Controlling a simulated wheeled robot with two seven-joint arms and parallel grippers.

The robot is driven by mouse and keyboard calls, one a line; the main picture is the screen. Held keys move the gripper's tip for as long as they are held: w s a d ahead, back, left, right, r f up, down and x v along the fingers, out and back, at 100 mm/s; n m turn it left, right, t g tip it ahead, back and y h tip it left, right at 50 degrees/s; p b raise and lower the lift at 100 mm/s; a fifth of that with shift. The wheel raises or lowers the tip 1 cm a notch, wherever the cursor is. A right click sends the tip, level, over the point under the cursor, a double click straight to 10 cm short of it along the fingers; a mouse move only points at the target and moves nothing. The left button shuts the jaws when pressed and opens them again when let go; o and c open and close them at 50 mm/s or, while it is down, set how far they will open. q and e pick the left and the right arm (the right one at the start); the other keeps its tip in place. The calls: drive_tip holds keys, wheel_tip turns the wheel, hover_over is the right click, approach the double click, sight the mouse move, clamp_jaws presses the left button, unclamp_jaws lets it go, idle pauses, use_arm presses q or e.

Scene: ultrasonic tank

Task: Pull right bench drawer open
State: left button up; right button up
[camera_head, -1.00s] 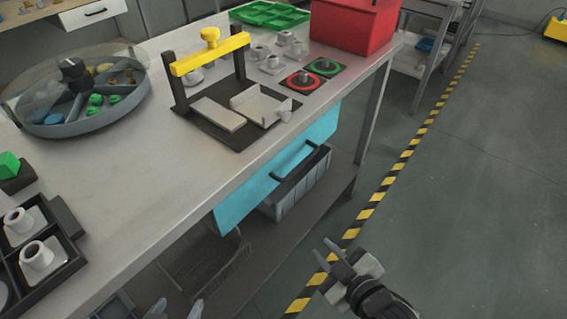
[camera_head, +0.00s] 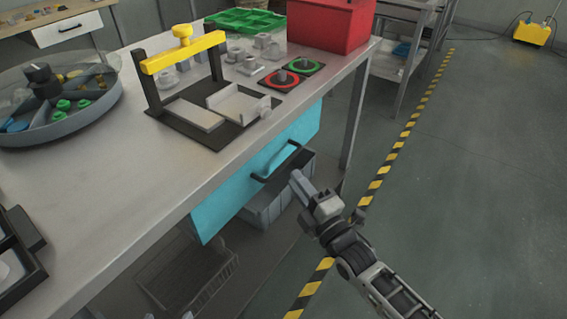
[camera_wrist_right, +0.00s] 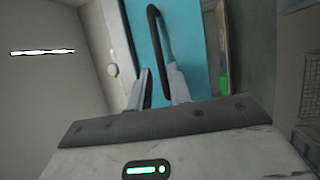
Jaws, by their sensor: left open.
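The right bench drawer has a teal front (camera_head: 225,197) under the bench top's front edge, and it looks shut. Its dark bar handle (camera_head: 277,162) is on the front's upper part. My right gripper (camera_head: 299,182) is just in front of and below the handle's right end. In the right wrist view its two fingers (camera_wrist_right: 161,86) are apart, pointing at the teal front (camera_wrist_right: 190,35), with the dark handle (camera_wrist_right: 153,40) ahead, close to the fingertips. I cannot tell whether they touch it. Only a tip of my left gripper (camera_head: 187,315) shows at the bottom edge.
The bench top (camera_head: 150,190) carries a yellow-barred fixture (camera_head: 182,53), a round divided tray (camera_head: 45,135) and a red box (camera_head: 330,25). A grey bin (camera_head: 268,207) and wire basket (camera_head: 195,270) are below.

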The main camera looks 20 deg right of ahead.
sight(284, 162)
drive_tip(key=x, duration=0.6)
drive_tip(key=shift+w+a, duration=0.1)
drive_tip(key=shift+w, duration=0.1)
clamp_jaws()
